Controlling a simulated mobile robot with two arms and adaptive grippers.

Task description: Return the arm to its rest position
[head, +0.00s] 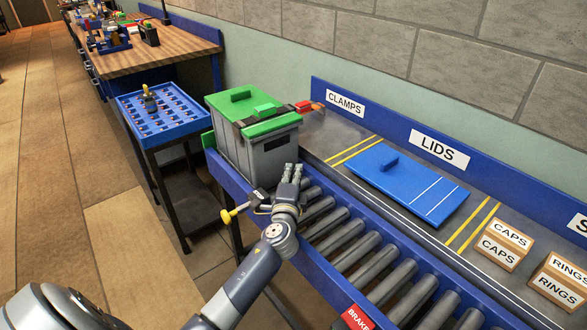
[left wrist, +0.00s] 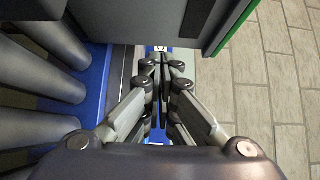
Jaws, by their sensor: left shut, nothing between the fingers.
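My left gripper (head: 291,174) is shut and empty in the head view. It is above the near edge of the roller conveyor (head: 340,237), just in front of the grey bin (head: 266,150) with its green lid (head: 272,124). In the left wrist view the closed fingers (left wrist: 163,62) point toward the bin's grey side (left wrist: 130,22). I cannot tell whether the fingertips touch the bin. My left arm reaches in from the lower left. My right gripper is not in view.
A yellow-handled lever (head: 232,213) sticks out beside the conveyor, close to my wrist. A blue tray table (head: 160,113) stands left of the bin. A blue lid (head: 406,183) and boxes of caps (head: 502,245) lie on the shelf behind. Open floor (head: 60,200) is at left.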

